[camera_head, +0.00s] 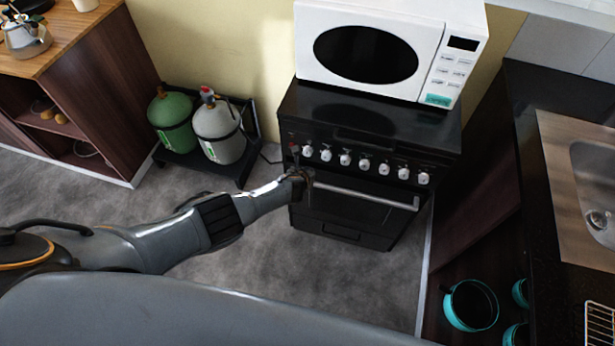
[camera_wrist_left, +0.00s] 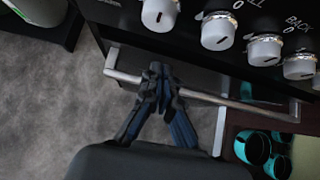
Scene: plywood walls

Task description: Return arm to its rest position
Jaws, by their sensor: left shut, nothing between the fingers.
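My left arm comes in from the left in the head view, stretched out toward the front of the black stove (camera_head: 345,228). My left gripper (camera_head: 300,178) is at the left end of the oven door handle (camera_head: 365,195), just below the row of knobs. In the left wrist view the gripper's fingertips (camera_wrist_left: 158,72) are together with nothing between them, and they overlap the handle bar (camera_wrist_left: 225,101). I cannot tell whether they touch it. White knobs (camera_wrist_left: 228,30) are just beyond the fingers. My right gripper is not in view.
A white microwave (camera_head: 385,45) stands on the stove. Green (camera_head: 172,122) and grey (camera_head: 219,132) gas cylinders stand on a black rack at left. A counter with a sink (camera_head: 595,165) and teal-rimmed pots (camera_head: 471,305) are at right. Grey floor (camera_head: 320,270) is clear before the stove.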

